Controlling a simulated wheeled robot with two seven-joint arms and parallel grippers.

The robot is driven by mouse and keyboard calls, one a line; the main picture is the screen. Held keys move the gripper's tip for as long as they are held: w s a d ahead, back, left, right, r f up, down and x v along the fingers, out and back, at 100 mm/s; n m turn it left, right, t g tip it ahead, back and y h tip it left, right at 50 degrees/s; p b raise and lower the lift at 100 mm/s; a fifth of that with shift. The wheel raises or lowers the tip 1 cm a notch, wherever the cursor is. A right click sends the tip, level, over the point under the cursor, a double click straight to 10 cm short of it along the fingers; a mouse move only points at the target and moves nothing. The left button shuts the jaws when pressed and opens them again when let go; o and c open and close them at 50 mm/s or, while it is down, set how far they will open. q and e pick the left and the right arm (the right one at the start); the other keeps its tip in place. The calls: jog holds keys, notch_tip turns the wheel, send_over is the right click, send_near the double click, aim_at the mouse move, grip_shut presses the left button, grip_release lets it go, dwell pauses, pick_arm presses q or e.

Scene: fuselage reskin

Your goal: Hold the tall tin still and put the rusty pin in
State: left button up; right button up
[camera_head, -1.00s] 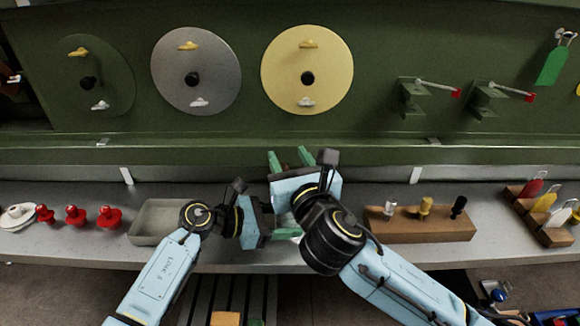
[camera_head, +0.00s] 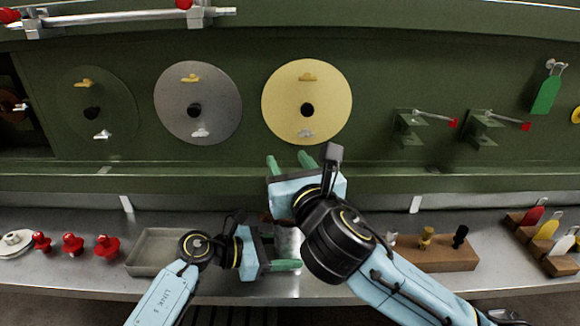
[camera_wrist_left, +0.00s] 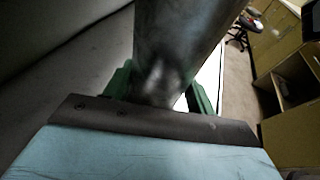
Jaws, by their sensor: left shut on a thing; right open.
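The tall tin (camera_wrist_left: 180,45) is a dull grey metal cylinder standing large between the green fingers in the left wrist view. In the head view only a strip of it (camera_head: 287,243) shows, and my right arm hides part of it. My left gripper (camera_head: 281,250) is low over the bench and shut on the tin. My right gripper (camera_head: 292,163) is open above and behind the tin, its green fingers pointing at the green panel, with nothing seen between them. I cannot make out the rusty pin for sure. The tin's mouth is hidden.
A grey tray (camera_head: 150,262) and red knobbed pieces (camera_head: 73,244) lie left on the bench. A wooden block (camera_head: 440,256) with upright pegs stands right, partly behind my right arm. A tag rack (camera_head: 545,240) is farther right. Discs and brackets (camera_head: 480,130) are on the green panel.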

pick_arm(q)
jog(key=o, duration=0.8)
jog(key=shift+o, duration=0.2)
jog(key=shift+a, duration=0.1)
